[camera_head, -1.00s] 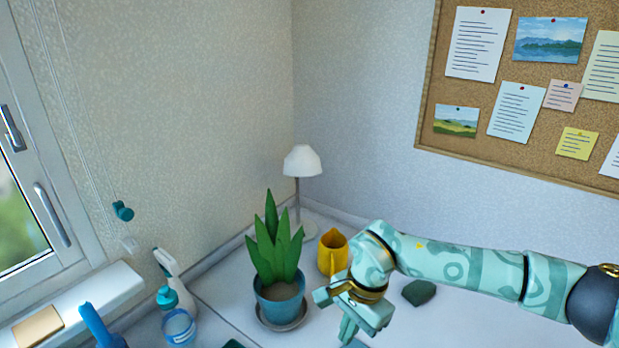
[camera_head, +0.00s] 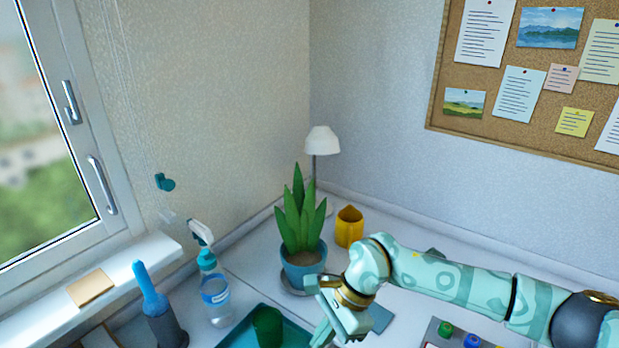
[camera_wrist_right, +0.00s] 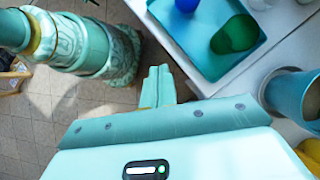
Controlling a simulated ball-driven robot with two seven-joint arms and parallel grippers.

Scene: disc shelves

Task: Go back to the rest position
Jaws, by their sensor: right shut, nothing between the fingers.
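My right gripper (camera_head: 322,338) is at the lower middle of the head view, in front of the potted plant (camera_head: 303,225). It points down and holds nothing. In the right wrist view its two fingers (camera_wrist_right: 159,85) are together over the gap beside the table, left of the teal tray (camera_wrist_right: 190,50). My left gripper is not in either view.
The tray holds a green cup (camera_head: 267,325). A spray bottle (camera_head: 215,298), a blue-handled brush (camera_head: 150,290) and a yellow jug (camera_head: 349,227) stand around the plant. A white lamp (camera_head: 322,141) is in the corner. The tiled floor (camera_wrist_right: 60,105) is open.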

